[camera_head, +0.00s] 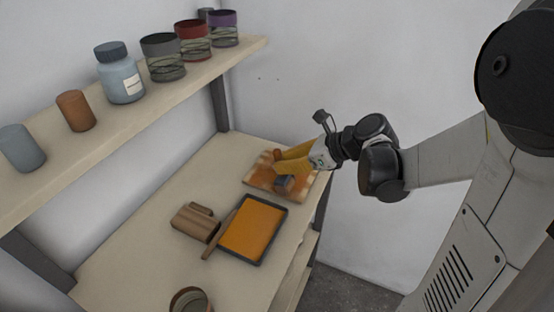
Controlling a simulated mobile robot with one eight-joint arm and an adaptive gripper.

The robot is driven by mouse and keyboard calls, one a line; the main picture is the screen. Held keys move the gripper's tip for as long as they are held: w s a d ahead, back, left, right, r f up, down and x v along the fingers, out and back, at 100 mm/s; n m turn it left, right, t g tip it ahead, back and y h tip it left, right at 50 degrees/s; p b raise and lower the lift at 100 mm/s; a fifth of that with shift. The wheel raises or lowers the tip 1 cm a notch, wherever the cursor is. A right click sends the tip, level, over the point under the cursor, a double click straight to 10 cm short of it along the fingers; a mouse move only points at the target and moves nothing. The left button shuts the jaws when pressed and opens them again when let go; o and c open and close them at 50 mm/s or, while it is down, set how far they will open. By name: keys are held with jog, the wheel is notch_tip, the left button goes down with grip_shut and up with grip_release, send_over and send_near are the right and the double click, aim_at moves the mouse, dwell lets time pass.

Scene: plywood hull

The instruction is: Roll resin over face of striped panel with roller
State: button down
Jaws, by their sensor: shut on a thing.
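The striped panel (255,183), in light and brown bands, lies flat at the far right of the bench. Orange-brown resin colour shows over part of its face. My gripper (278,164) has yellow fingers and is over the panel, shut on the roller. The roller's grey head (284,183) is low at the panel's face, towards its near edge; I cannot tell whether it touches. The fingers hide most of the handle. A dark tray (262,259) filled with orange resin (250,227) lies just nearer than the panel.
A brown stick (219,236) leans along the tray's left side, beside a brown container (194,223). An open can (190,302) stands at the near edge. A shelf (150,98) on the left holds several jars and cans. The bench's left part (135,240) is clear.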

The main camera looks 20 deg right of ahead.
jog(key=s+d, duration=0.2)
jog(key=shift+s+d, duration=0.3)
jog(key=shift+s, duration=0.05)
jog(key=shift+r, duration=0.1)
dwell(0.3)
notch_tip(320, 180, up, 6)
jog(key=p, duration=0.5)
jog(key=c, duration=2.2)
grip_release()
jog(key=shift+w, duration=0.15)
grip_shut()
